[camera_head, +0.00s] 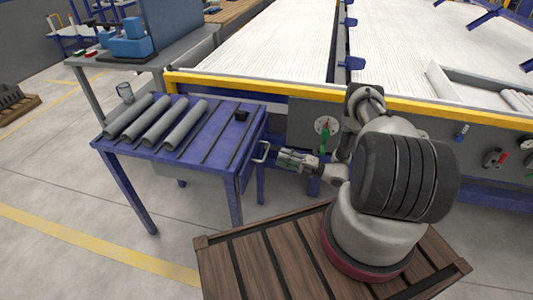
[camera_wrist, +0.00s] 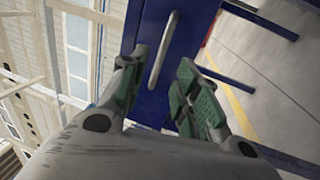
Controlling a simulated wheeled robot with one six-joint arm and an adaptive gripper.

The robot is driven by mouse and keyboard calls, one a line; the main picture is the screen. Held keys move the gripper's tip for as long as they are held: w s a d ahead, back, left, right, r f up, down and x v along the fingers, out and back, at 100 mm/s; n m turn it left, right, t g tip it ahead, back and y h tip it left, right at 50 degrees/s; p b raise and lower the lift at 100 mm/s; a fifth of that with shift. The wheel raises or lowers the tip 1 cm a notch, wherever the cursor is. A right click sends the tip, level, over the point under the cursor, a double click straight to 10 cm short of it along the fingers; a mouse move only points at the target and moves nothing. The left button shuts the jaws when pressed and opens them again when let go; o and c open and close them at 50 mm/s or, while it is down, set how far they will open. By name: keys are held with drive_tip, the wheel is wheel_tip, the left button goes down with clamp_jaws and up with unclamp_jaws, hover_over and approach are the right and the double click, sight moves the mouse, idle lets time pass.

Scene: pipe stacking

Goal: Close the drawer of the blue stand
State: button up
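The blue stand (camera_head: 188,140) is at the left in the head view, with grey pipes lying side by side on its top. Its drawer front faces right and carries a pale bar handle (camera_head: 263,152). How far the drawer stands out is hard to tell. My gripper (camera_head: 279,161) is just right of the handle. In the wrist view the handle (camera_wrist: 163,50) stands out from the blue drawer front (camera_wrist: 184,40). My gripper (camera_wrist: 163,88) shows there with green-padded fingers apart and nothing held. The handle lies ahead, between the fingertips' directions; contact is not clear.
A conveyor with a yellow edge (camera_head: 230,82) runs behind. A grey workbench (camera_head: 190,48) stands at back left. A wooden slatted platform (camera_head: 255,270) is under my arm. The floor in front of the stand is clear.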

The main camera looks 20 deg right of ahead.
sight(266, 152)
drive_tip(key=x, duration=0.7)
drive_tip(key=shift+w+a, duration=0.2)
drive_tip(key=shift+a, duration=0.1)
clamp_jaws()
